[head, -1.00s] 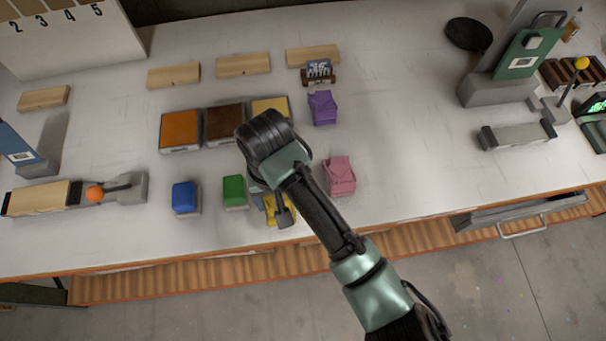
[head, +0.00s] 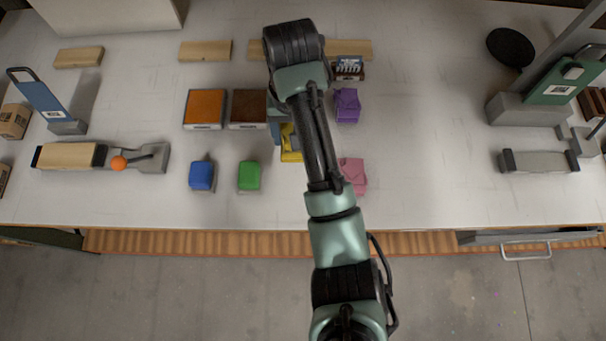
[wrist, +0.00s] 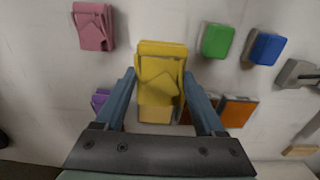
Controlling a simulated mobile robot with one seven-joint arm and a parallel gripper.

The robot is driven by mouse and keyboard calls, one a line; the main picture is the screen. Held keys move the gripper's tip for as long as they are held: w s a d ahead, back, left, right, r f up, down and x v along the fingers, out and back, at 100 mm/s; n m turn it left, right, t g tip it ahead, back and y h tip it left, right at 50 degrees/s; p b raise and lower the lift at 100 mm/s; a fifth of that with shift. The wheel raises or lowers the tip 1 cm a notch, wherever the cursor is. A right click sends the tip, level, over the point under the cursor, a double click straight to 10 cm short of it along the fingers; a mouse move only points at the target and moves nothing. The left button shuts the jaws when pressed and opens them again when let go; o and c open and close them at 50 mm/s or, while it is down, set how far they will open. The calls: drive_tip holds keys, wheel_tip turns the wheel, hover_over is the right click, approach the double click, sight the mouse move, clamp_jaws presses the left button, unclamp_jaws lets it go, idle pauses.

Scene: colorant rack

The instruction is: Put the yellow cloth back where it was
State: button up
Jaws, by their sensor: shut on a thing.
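The yellow cloth (head: 288,152) shows beside my arm in the head view, partly hidden by it. In the wrist view the folded yellow cloth (wrist: 160,72) sits between the two fingers of my gripper (wrist: 158,78), which is shut on it. The cloth lies in front of the pale yellow-topped block (wrist: 155,115) in that view and covers part of it. Whether the cloth is clear of the table is hard to tell. In the head view my gripper (head: 279,125) is mostly hidden behind my arm.
A purple cloth (head: 347,105) lies farther back. Orange (head: 205,108) and brown (head: 248,108) blocks stand left of my arm.

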drive_tip(key=shift+s+d+f+p, duration=0.1)
drive_tip(key=shift+s+f+p, duration=0.1)
drive_tip(key=shift+s, duration=0.25)
drive_tip(key=shift+s+d+f+p, duration=0.1)
drive_tip(key=shift+s+f+p, duration=0.1)
drive_tip(key=shift+s, duration=0.2)
drive_tip(key=shift+s+d+f+p, duration=0.15)
drive_tip(key=shift+s+d+f, duration=0.15)
drive_tip(key=shift+s, duration=0.1)
drive_tip(key=shift+s+d+f+p, duration=0.15)
drive_tip(key=shift+s+f, duration=0.1)
drive_tip(key=shift+s, duration=0.15)
wheel_tip(320, 180, down, 10)
drive_tip(key=shift+r+p, duration=0.1)
drive_tip(key=shift+p, duration=0.4)
drive_tip(key=o, duration=1.2)
drive_tip(key=shift+f, duration=0.2)
drive_tip(key=shift+c, duration=0.2)
wheel_tip(320, 180, up, 12)
drive_tip(key=shift+d+r, duration=0.1)
drive_tip(key=shift+r, duration=0.15)
